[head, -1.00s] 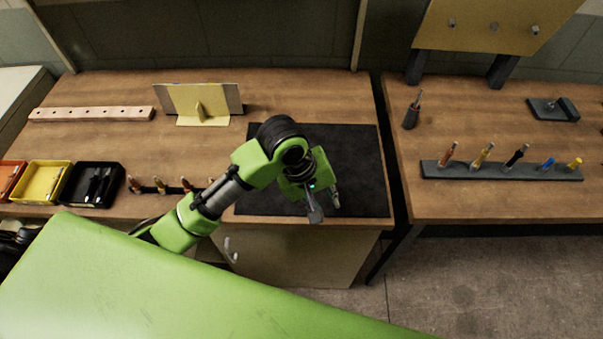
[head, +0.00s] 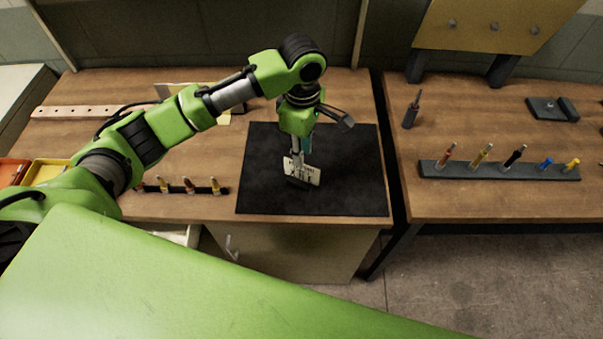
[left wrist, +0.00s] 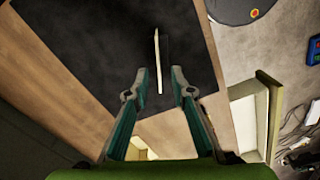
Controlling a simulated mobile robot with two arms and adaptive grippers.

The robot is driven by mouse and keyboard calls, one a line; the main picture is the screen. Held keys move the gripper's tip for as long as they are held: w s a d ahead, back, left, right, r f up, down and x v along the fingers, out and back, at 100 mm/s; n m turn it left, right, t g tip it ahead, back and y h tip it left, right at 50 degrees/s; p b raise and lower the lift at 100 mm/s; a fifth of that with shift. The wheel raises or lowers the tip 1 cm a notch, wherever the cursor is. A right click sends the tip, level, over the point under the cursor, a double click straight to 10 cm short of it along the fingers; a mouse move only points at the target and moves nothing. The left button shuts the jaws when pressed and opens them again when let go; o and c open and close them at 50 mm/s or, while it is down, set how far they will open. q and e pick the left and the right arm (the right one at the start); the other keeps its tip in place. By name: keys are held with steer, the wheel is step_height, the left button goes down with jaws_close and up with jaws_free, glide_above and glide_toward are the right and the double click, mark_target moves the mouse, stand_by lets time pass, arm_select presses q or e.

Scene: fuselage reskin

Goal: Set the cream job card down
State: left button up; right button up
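The cream job card (head: 303,170) with dark markings stands upright and slightly tilted over the black mat (head: 355,185) in the head view. A dark patch lies at its foot; I cannot tell whether it is a holder or shadow. My left gripper (head: 298,158) points down at the card. In the left wrist view, the card (left wrist: 158,60) shows edge-on as a thin pale strip, its near end between the fingertips. The left fingers (left wrist: 159,75) are apart, with a visible gap on both sides of the card. My right gripper is not in view.
A dark rack with several small tools (head: 190,188) stands left of the mat. A cream bracket (head: 222,117) is behind, partly hidden by my arm. Another rack with several tools (head: 500,170) is on the right bench, across a gap. The mat's right side is clear.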

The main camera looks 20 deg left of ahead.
arm_select(q)
step_height(320, 180, down, 3)
steer(key=shift+r, duration=0.1)
steer(key=p, duration=0.2)
glide_above(301, 179)
step_height(301, 179, down, 4)
steer(key=shift+f, duration=0.1)
steer(key=shift+w+f, duration=0.1)
steer(key=shift+f, duration=0.4)
steer(key=shift+f+p, duration=0.2)
steer(key=shift+p, duration=0.4)
jaws_close()
